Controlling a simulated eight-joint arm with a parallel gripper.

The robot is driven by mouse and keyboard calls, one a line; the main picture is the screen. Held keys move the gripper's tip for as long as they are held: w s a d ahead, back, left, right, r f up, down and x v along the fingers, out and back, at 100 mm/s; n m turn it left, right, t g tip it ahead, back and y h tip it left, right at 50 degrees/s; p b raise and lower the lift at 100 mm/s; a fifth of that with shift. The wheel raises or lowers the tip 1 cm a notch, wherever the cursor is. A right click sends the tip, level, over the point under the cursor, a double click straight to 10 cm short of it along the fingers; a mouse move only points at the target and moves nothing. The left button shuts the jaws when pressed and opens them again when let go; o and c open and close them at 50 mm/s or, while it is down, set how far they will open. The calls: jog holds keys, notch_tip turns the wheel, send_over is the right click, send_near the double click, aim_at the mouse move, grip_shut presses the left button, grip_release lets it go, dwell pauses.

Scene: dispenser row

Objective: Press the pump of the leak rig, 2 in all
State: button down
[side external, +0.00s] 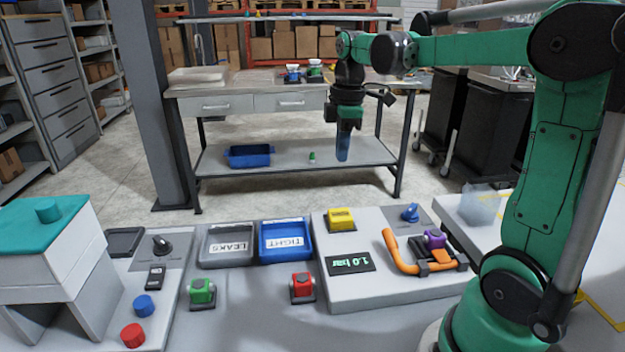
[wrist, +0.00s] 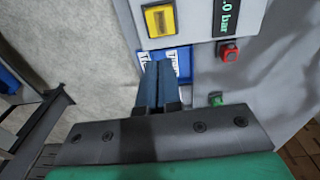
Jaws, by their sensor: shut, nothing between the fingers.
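The leak rig (side external: 350,291) is a light grey box with a display (side external: 351,263) reading 1.0 bar. A yellow push block (side external: 341,219) sits on its far left corner. A blue knob (side external: 410,212) and an orange handle piece with a purple knob (side external: 434,239) are on its right. No label marks which part is the pump. My gripper (side external: 343,155) points down, shut and empty, apart from the rig and above it in the picture. In the wrist view its blue fingers (wrist: 158,68) overlap the blue tray, below the yellow block (wrist: 160,19) and display (wrist: 227,17).
A grey LEAKS tray (side external: 227,262) and blue TIGHT tray (side external: 286,257) lie left of the rig. A green block (side external: 201,291) and red block (side external: 302,287) stand in front. A teal-topped stand (side external: 45,225) is at left. A workbench (side external: 230,105) stands behind.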

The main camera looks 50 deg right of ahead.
aim_at(345, 215)
jog(key=t, duration=0.3)
jog(key=f+t, duration=0.1)
jog(key=t, duration=0.1)
jog(key=s+t, duration=0.1)
jog(key=t, duration=0.2)
jog(key=shift+d+f+m+t+h, duration=0.25)
jog(key=shift+f+m+t+h, duration=0.05)
jog(key=shift+f+h, duration=0.1)
jog(key=shift+f, duration=4.45)
jog(key=shift+f, duration=0.1)
jog(key=shift+f, duration=0.3)
jog(key=shift+r, duration=0.15)
jog(key=shift+r, duration=0.3)
